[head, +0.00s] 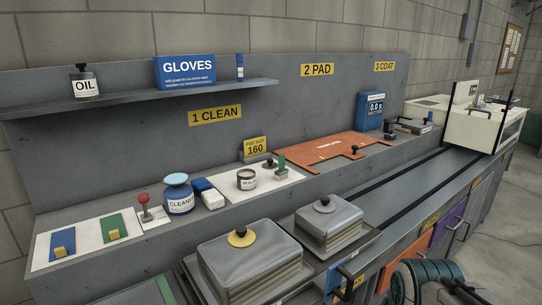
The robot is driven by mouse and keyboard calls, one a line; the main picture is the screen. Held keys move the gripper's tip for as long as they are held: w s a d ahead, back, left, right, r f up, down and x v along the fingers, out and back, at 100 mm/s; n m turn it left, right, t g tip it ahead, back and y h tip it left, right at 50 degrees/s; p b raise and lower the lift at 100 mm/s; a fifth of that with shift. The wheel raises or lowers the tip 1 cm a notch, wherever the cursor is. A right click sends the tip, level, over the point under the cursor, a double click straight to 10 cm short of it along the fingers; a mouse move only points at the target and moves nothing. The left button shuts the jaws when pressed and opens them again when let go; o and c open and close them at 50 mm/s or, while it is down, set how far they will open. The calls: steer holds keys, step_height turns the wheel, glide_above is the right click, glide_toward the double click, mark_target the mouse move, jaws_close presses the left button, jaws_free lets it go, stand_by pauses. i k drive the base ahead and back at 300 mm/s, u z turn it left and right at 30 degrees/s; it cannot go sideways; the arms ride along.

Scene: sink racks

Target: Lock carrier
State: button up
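Two grey finned blocks, each with a knob on top, sit in the front middle on dark trays. The nearer block (252,268) has a yellow-collared knob and the farther block (328,224) a black one. The dark tray edge (358,246) may belong to the carrier; no label confirms this. A blue upright piece (334,283) stands at its front edge, and I cannot tell if it is a lock. Two dark rails (415,172) run back right from there. My dark ribbed arm shows at bottom right, with black parts (462,291) that may be my gripper; its fingers are unclear.
A back ledge holds blue and green blocks, a red-knobbed lever (144,205), a cleaner jar (178,195) and an orange plate (325,149). A cream machine (487,128) stands at the far right. The rail stretch between is clear.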

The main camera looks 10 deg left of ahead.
mark_target(143, 198)
steer(key=u, duration=1.9)
steer(key=i, duration=0.6)
steer(key=u, duration=0.35)
